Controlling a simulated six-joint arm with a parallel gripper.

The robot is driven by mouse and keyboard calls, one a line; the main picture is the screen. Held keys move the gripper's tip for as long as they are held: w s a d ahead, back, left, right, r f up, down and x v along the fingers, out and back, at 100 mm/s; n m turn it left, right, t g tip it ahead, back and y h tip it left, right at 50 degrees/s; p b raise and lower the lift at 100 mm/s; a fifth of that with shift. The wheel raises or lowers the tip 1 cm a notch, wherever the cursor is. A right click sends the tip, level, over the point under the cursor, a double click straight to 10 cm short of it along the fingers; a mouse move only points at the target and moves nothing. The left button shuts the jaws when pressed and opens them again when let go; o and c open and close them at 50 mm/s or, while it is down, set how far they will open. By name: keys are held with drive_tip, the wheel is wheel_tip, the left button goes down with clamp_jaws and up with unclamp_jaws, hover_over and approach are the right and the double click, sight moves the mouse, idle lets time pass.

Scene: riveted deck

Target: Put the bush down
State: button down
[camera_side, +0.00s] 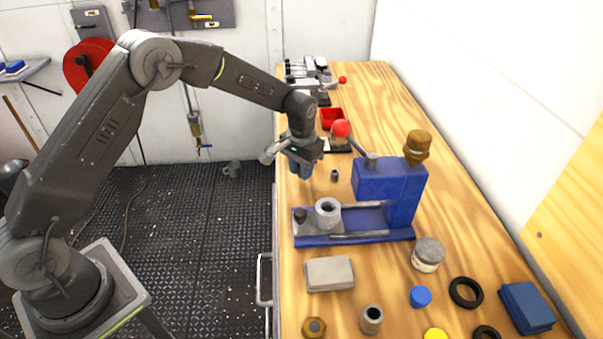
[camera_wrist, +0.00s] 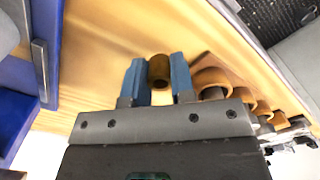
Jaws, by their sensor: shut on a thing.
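My gripper (camera_side: 302,170) hangs over the left edge area of the wooden bench, behind and left of the blue press (camera_side: 390,185). In the wrist view, the blue fingers of my gripper (camera_wrist: 158,75) are shut on a short brown bush (camera_wrist: 159,70), which sits between their tips. In the side view the bush in the fingers cannot be made out. The press has a grey round socket (camera_side: 328,211) on its base and a red-knobbed lever. A small dark cylinder (camera_side: 334,175) stands on the bench just right of my gripper.
Behind my gripper are a red tray (camera_side: 332,117) and clamps (camera_side: 310,75). A grey block (camera_side: 329,273), a jar (camera_side: 428,254), a grey sleeve (camera_side: 371,319) and black rings (camera_side: 466,292) lie nearer.

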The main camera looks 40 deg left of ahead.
drive_tip(key=shift+f, duration=0.9)
drive_tip(key=c, duration=1)
unclamp_jaws()
drive_tip(key=shift+f, duration=0.15)
drive_tip(key=shift+o, duration=0.2)
wheel_tip(320, 180, up, 12)
drive_tip(key=shift+r, duration=0.25)
